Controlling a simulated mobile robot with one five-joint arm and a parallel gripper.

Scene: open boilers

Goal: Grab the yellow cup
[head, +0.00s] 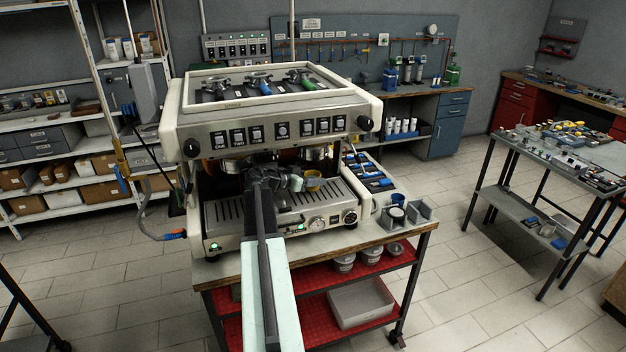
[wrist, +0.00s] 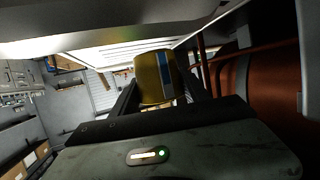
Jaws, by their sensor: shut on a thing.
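The yellow cup (head: 313,184) is under the front of the espresso machine (head: 270,128), above or at its drip grate; its exact height is hard to tell in the head view. In the wrist view the yellow cup (wrist: 154,78), with a blue and white stripe, sits between the two dark fingers of my gripper (wrist: 160,95). My gripper (head: 300,183) is shut on the cup, reaching in from the front of the machine. The fingers' far ends are partly hidden by the cup and the dark surroundings.
The machine's upper housing overhangs my gripper. Its drip grate (head: 238,211) lies below. Blue-handled tools lie on a dark tray (head: 368,176) to the right. Open floor (head: 455,270) lies right of the cart.

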